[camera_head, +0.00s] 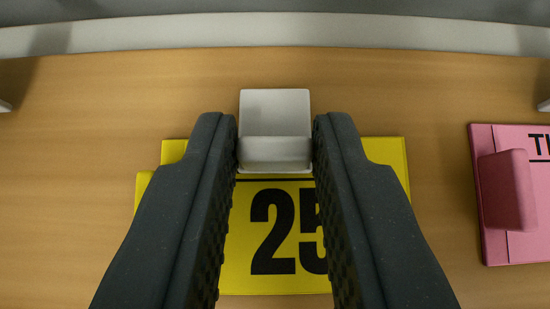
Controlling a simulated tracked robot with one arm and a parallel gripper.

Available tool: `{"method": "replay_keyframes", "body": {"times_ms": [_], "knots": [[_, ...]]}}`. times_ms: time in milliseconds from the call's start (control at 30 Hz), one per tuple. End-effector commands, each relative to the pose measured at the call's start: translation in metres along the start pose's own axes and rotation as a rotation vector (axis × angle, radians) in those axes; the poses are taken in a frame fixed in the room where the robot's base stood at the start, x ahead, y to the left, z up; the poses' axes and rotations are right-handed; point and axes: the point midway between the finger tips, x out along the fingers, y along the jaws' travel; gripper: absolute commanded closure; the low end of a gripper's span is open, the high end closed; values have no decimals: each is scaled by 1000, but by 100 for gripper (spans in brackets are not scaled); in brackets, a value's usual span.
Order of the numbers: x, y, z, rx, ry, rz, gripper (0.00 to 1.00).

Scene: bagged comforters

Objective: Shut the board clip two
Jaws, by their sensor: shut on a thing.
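My gripper (276,145) comes in from the bottom of the head view. Its two dark fingers are shut on the light grey clip (275,112) from the left and right. The clip is on the wooden board (90,100), at the top edge of a yellow card (280,280) with a black "25" on it. The fingers cover parts of the card and the second digit. I cannot tell whether the clip presses on the card.
To the right is a pink card (530,190) with a pink block-like piece (507,190) at its left side. A pale rail (275,35) runs along the top of the board. Bare wood lies between the yellow and pink cards.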

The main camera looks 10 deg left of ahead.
Motion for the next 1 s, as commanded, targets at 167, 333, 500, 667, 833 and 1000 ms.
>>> {"method": "replay_keyframes", "body": {"times_ms": [167,333,500,667,833,1000], "knots": [[1,0,4,-1,37,0,100],[1,0,4,-1,49,0,100],[1,0,4,0,50,0,100],[1,0,4,0,49,-1,100],[1,0,4,0,50,-1,56],[1,0,4,0,51,0,56]]}}
